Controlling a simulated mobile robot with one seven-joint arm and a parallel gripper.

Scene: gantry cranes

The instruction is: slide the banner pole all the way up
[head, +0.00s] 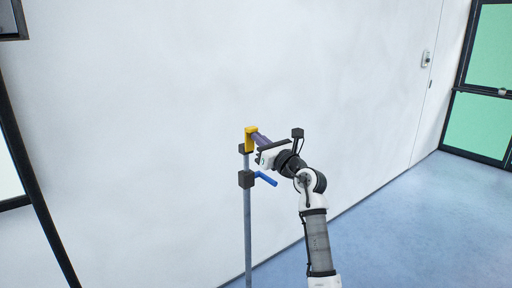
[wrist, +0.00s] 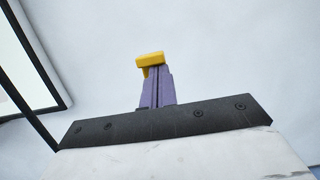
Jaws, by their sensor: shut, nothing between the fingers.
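The banner pole (head: 247,225) is a thin grey upright post in the head view. It has a black block (head: 246,180) with a blue lever (head: 266,179) pointing right and slightly down. Its top carries a yellow piece (head: 250,138), which also shows in the wrist view (wrist: 149,60). My gripper (head: 257,138) has purple fingers, shut together, with their tips at the yellow piece. In the wrist view the fingers (wrist: 156,88) end just below and at the yellow piece. Nothing shows between them. Whether the tips touch it is hard to tell.
A plain white wall (head: 150,110) stands behind the pole. Blue floor (head: 420,220) lies open at the right. A green-paned door (head: 480,125) with a dark frame is at the far right. A dark-framed opening (head: 18,150) is at the left.

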